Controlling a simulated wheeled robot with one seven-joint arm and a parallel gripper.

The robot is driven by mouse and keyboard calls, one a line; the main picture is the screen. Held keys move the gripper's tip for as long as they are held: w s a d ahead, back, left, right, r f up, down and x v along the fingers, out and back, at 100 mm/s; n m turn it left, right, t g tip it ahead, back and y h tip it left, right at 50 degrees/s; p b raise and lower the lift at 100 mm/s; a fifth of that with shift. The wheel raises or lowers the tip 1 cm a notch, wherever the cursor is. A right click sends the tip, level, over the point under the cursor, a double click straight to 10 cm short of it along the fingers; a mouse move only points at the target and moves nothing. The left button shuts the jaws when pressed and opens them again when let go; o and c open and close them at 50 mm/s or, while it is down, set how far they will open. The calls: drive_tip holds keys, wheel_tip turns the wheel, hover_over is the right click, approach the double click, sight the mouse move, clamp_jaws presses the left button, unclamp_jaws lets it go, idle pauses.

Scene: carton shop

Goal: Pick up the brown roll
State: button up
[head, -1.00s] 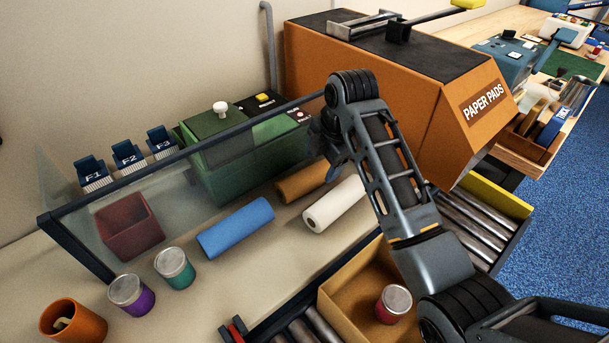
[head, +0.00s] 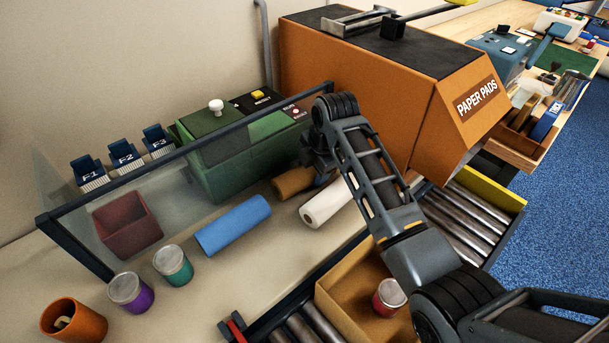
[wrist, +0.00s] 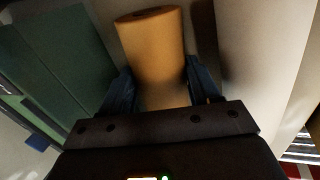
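The brown roll (head: 289,182) lies on the counter between the green machine and the white roll (head: 328,205). Part of it is hidden behind my arm in the head view. In the wrist view the brown roll (wrist: 154,47) lies lengthwise ahead of my gripper (wrist: 158,85). The two blue fingers stand apart, one on each side of the roll's near part. A gap shows beside the roll, so I do not see the fingers closed on it. The fingertips are hidden in the head view.
A blue roll (head: 233,226) lies left of the white roll. The green machine (head: 240,150) stands close on the left, the orange machine (head: 380,90) behind. A clear guard with a dark frame (head: 190,146) runs over the counter. A carton (head: 345,300) holds a red can (head: 389,297).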

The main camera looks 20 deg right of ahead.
drive_tip(key=c, duration=0.5)
drive_tip(key=shift+r, duration=0.1)
